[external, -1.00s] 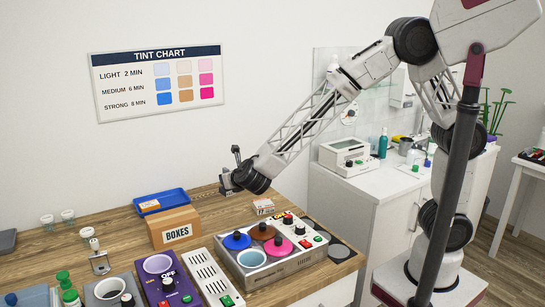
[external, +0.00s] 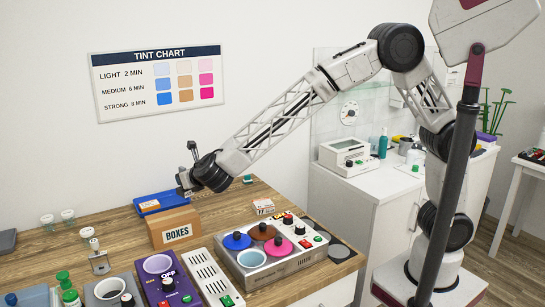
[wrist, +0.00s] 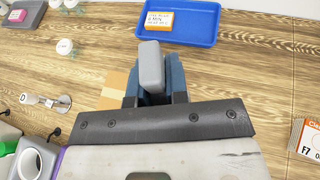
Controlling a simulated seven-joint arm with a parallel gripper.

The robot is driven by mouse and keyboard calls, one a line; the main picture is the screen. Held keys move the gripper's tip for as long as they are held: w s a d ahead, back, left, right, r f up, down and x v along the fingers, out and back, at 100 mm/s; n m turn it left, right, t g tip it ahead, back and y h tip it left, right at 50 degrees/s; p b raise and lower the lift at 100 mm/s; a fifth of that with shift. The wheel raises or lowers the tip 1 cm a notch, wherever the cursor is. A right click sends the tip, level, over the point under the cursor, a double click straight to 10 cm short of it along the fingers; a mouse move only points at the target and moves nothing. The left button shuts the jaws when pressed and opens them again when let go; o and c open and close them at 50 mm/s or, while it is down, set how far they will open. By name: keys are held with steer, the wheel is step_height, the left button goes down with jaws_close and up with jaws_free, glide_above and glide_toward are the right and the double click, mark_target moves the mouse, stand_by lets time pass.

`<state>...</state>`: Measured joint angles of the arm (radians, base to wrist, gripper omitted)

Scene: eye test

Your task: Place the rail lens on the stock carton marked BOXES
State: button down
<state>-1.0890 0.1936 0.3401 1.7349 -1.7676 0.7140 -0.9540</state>
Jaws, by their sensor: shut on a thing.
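My gripper (external: 182,188) hangs in the air above the stock carton marked BOXES (external: 160,232), apart from it. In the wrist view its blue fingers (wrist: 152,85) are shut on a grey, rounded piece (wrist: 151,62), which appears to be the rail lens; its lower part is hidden. In the external view the held piece is too small to make out clearly. The brown carton stands upright on the wooden bench, lettering facing the camera. In the wrist view only a tan part of the carton (wrist: 113,86) shows beside the fingers.
A blue tray (external: 177,195) with an orange-labelled box stands just behind the carton. In front are a purple unit (external: 180,287) and a white slotted unit (external: 209,275). A unit with coloured lids (external: 285,267) stands to the right. Some bare bench lies right of the carton.

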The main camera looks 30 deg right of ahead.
step_height(320, 180, up, 2)
glide_above(172, 216)
steer(key=shift+n+y, duration=0.4)
steer(key=shift+f, duration=1.95)
steer(key=shift+f, duration=2)
steer(key=shift+f, duration=0.1)
steer(key=c, duration=1.1)
jaws_free()
